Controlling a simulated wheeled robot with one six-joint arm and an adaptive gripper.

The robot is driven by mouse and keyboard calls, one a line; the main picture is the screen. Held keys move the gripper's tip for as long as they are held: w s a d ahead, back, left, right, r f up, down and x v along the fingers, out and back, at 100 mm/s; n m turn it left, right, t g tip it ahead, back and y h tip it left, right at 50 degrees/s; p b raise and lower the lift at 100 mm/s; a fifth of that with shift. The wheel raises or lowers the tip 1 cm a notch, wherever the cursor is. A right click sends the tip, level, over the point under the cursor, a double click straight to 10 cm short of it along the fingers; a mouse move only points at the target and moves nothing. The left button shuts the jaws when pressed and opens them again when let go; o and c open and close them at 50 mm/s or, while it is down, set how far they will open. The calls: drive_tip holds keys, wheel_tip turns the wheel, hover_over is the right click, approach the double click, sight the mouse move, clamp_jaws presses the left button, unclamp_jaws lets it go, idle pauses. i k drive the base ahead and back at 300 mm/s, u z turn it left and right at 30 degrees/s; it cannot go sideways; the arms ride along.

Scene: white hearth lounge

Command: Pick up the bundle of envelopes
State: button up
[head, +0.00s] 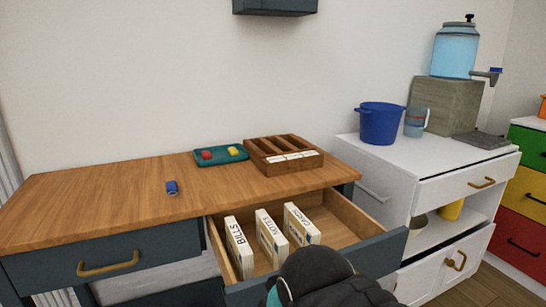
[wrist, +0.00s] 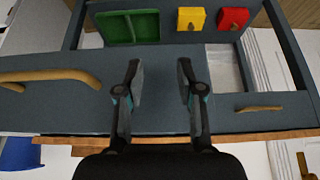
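I cannot make out a bundle of envelopes for certain. A brown wooden sorter (head: 262,146) stands on the desktop, with flat white pieces (head: 292,157) along its front; they are too small to identify. Upright white boxes or dividers lettered BILLS (head: 239,246), NOTES (head: 270,237) and CARDS (head: 300,223) stand in the open drawer (head: 348,217). My gripper (wrist: 161,80) is open and empty in the wrist view, in front of the slate desk front. In the head view my dark wrist covers part of the drawer's front.
A teal tray (head: 220,155) with red and yellow pieces and a small blue object (head: 172,187) are on the desk. A blue bucket (head: 380,123) stands on the white cabinet. The wrist view shows a green tray (wrist: 130,26) and yellow (wrist: 192,18) and red (wrist: 233,18) blocks.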

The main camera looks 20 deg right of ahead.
sight(240, 251)
drive_tip(key=u, duration=2.25)
drive_tip(key=i, duration=2.05)
drive_tip(key=z, duration=3.6)
